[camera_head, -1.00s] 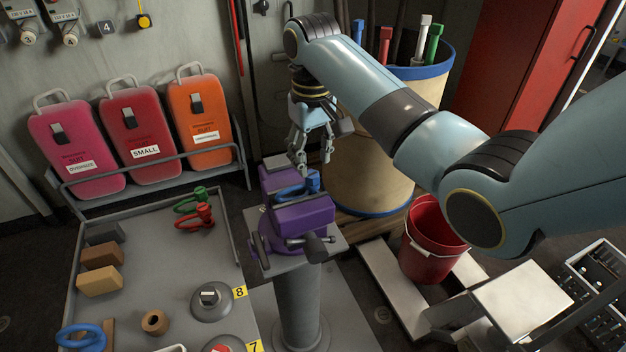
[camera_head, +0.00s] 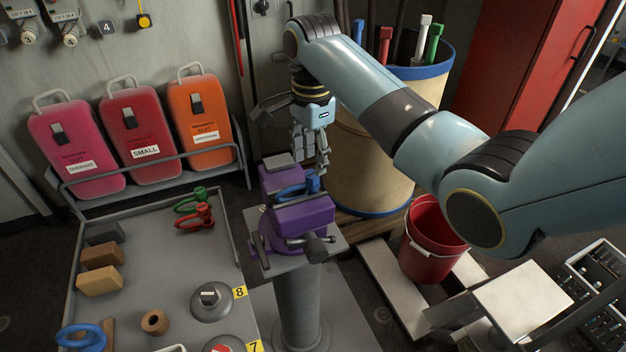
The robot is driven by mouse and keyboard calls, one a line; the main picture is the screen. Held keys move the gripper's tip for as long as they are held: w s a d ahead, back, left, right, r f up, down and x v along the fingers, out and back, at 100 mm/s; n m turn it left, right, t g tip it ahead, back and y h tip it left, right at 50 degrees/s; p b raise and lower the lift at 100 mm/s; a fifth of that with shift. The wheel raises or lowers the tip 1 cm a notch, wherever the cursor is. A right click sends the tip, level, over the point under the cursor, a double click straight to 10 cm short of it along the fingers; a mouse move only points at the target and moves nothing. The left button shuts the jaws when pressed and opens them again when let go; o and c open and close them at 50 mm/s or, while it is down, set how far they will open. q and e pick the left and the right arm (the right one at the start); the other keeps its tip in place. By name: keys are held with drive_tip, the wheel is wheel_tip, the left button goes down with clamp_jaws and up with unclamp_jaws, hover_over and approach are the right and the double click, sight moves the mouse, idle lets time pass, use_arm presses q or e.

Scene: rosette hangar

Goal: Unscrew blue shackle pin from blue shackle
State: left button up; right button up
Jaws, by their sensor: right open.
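The blue shackle (camera_head: 289,191) is held in the jaws of the purple vise (camera_head: 303,215) on a grey pedestal. The blue shackle pin (camera_head: 313,184) shows at the right end of the shackle, just below my gripper. My right gripper (camera_head: 311,170) points down from above, its fingers open close over the pin. Whether the fingertips touch the pin cannot be made out. My left gripper is not in view.
A tray table (camera_head: 180,260) at left holds green (camera_head: 192,200) and red shackles (camera_head: 197,217), blocks and another blue shackle (camera_head: 80,337). A beige barrel (camera_head: 372,165) stands behind the vise. A red bucket (camera_head: 432,245) is at right.

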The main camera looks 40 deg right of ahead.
sight(312, 174)
drive_tip(key=m, duration=0.5)
drive_tip(key=shift+m, duration=0.4)
drive_tip(key=m, duration=0.6)
drive_tip(key=shift+f, duration=1)
drive_tip(key=shift+f, duration=0.15)
drive_tip(key=shift+f+b, duration=0.3)
drive_tip(key=shift+f, duration=0.55)
